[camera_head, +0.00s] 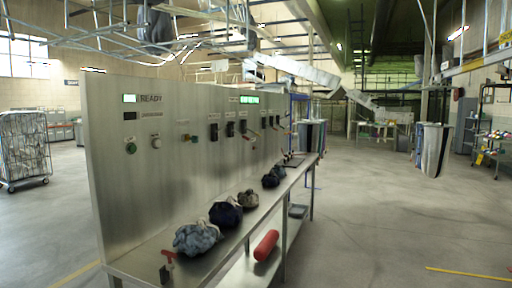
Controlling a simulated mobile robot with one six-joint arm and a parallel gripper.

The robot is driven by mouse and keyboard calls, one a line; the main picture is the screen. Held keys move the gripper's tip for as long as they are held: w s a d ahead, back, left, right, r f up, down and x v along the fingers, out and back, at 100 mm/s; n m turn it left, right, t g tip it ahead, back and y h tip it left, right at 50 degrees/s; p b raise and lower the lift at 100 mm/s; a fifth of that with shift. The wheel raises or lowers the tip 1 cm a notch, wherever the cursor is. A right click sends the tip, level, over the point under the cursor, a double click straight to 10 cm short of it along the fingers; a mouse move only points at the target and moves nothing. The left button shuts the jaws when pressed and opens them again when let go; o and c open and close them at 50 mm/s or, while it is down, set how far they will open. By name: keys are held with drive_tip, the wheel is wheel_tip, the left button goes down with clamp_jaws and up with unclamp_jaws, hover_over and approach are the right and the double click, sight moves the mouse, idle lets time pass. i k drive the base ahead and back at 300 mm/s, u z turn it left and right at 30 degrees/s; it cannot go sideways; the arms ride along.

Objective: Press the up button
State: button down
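A steel control panel (180,190) stands upright along the back of a metal bench. Near its left end are a round green button (131,147) and a round pale button (156,142), under a small lit display (130,98) and the word READY. Farther along are several dark switches or control boxes, including one (214,132) and another (230,129). The labels are too small to read, so I cannot tell which control is the up button. My gripper is not in view.
The bench (150,259) holds several cloth bundles, including a light blue one (197,238), and a small red-handled item (168,264). A red cylinder (266,245) lies on the lower shelf. A wheeled cage (24,150) stands at left. Open floor (390,220) lies right.

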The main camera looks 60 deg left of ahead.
sight(132, 148)
drive_tip(key=u, duration=1)
drive_tip(key=k, duration=0.1)
drive_tip(key=u, duration=1.9)
drive_tip(key=i, duration=0.3)
drive_tip(key=u, duration=0.25)
drive_tip(key=k, duration=0.3)
drive_tip(key=z, duration=0.2)
